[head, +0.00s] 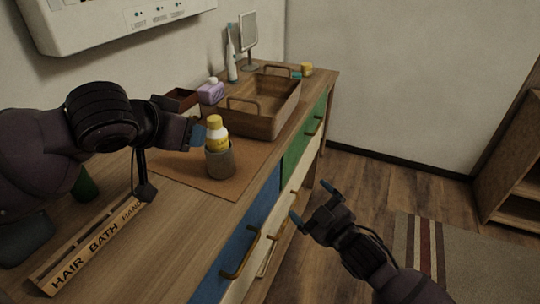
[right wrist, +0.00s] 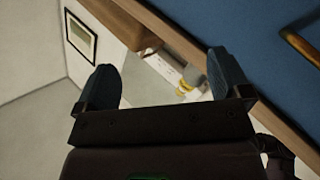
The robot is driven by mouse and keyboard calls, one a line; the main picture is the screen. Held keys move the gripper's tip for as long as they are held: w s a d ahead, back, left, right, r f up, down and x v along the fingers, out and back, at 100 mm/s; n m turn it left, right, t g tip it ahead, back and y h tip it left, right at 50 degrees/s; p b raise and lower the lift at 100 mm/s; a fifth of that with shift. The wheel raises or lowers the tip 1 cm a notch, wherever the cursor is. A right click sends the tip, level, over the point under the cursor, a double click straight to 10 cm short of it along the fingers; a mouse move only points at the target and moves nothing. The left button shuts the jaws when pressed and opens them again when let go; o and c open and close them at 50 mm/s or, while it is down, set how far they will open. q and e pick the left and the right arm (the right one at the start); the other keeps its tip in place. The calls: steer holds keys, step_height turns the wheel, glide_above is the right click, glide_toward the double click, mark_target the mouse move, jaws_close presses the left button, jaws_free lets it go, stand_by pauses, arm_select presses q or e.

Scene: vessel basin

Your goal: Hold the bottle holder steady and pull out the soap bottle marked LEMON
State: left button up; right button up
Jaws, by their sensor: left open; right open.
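A bottle with a yellow cap and yellow label (head: 217,132) stands upright in a round grey holder (head: 220,160) on a brown mat; its label is too small to read. My left gripper (head: 196,132) is open, close beside the bottle on its left and above the holder's rim; one blue fingertip shows, and I cannot tell whether it touches. My right gripper (head: 312,204) is open and empty, out in front of the drawers and lower than the counter top. In the right wrist view both its fingers (right wrist: 162,82) are spread, with a small grey and yellow shape (right wrist: 184,88) beyond them.
A wooden tray with handles (head: 262,125) stands behind the holder, beside a purple item (head: 210,93). A toothbrush (head: 231,55) and a mirror (head: 248,32) stand farther back. A lettered wooden strip (head: 90,245) lies front left. Drawer handles (head: 240,258) stick out near my right gripper.

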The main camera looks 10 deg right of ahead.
steer(key=w+a+r+n+g+y, duration=0.1)
steer(key=w+a+r+n+y, duration=0.2)
steer(key=w+r+n+y, duration=0.65)
steer(key=w+a+r+n+g+y, duration=0.2)
steer(key=a+r+n, duration=0.3)
steer(key=n, duration=0.9)
steer(key=n+g+y, duration=0.1)
steer(key=n+g, duration=0.9)
steer(key=n, duration=0.7)
glide_toward(223, 155)
step_height(223, 155, down, 2)
steer(key=w, duration=0.2)
steer(key=shift+t, duration=0.4)
steer(key=shift+w+f+x, duration=0.1)
steer(key=shift+x, duration=2.5)
steer(key=shift+w+f+x, duration=0.1)
steer(key=shift+f+x, duration=0.05)
steer(key=shift+x, duration=2.4)
steer(key=shift+c, duration=0.4)
steer(key=c, duration=1)
steer(key=shift+o, duration=0.2)
